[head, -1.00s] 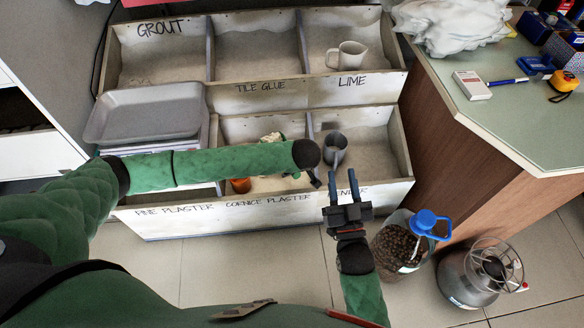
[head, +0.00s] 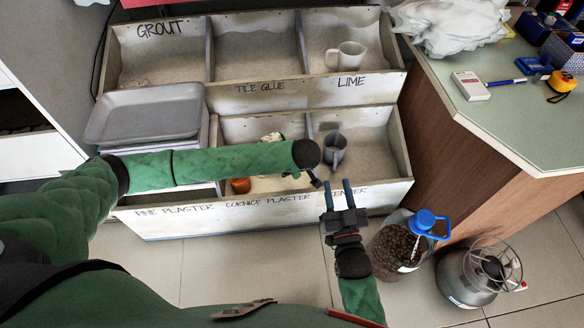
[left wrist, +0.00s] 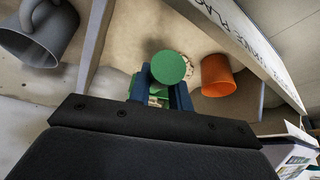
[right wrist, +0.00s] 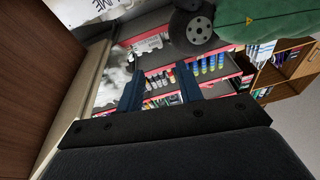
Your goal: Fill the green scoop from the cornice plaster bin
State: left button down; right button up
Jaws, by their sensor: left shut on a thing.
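My left gripper (left wrist: 160,95) is shut on the green scoop (left wrist: 168,67), whose round green end shows between the blue fingers in the left wrist view. It is over the cornice plaster bin (head: 262,188), the front middle compartment. In the head view my left forearm covers most of the gripper and scoop. Pale plaster lies in the bin; how much is in the scoop I cannot tell. A small whitish and green thing (head: 272,137) shows behind the forearm. My right gripper (head: 338,192) is open and empty in front of the render bin, near its front board.
An orange cup (left wrist: 217,76) lies beside the scoop. A grey mug (head: 335,148) stands in the render bin, a white mug (head: 348,56) in the lime bin. A grey tray (head: 146,113) is at left. A jug (head: 398,246) and metal burner (head: 478,272) stand on the floor at right.

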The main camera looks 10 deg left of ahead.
pick_arm(q)
jog(key=shift+s+d+r+p, duration=0.2)
jog(key=shift+r+p, duration=0.15)
jog(key=shift+r, duration=0.25)
jog(key=shift+s+d+r+p, duration=0.15)
jog(key=shift+s+r+p, duration=0.15)
jog(key=shift+r, duration=0.5)
jog(key=shift+s+d+r+p, duration=0.15)
jog(key=shift+r+p, duration=0.1)
jog(key=shift+p, duration=0.15)
jog(key=shift+s+d+r+p, duration=0.2)
jog(key=shift+r+p, duration=0.15)
jog(key=shift+r, duration=0.15)
pick_arm(e)
jog(key=s+f+g, duration=0.3)
jog(key=s+f, duration=0.1)
jog(key=f, duration=0.5)
jog(key=s+f+g+h, duration=0.1)
jog(key=s+f+g, duration=0.3)
jog(key=f, duration=0.6)
jog(key=s+d+f+g+h, duration=0.1)
jog(key=s+f+g, duration=0.3)
jog(key=f, duration=0.6)
jog(key=shift+s+f, duration=0.2)
jog(key=shift+f, duration=0.05)
dwell(1.5)
dwell(0.9)
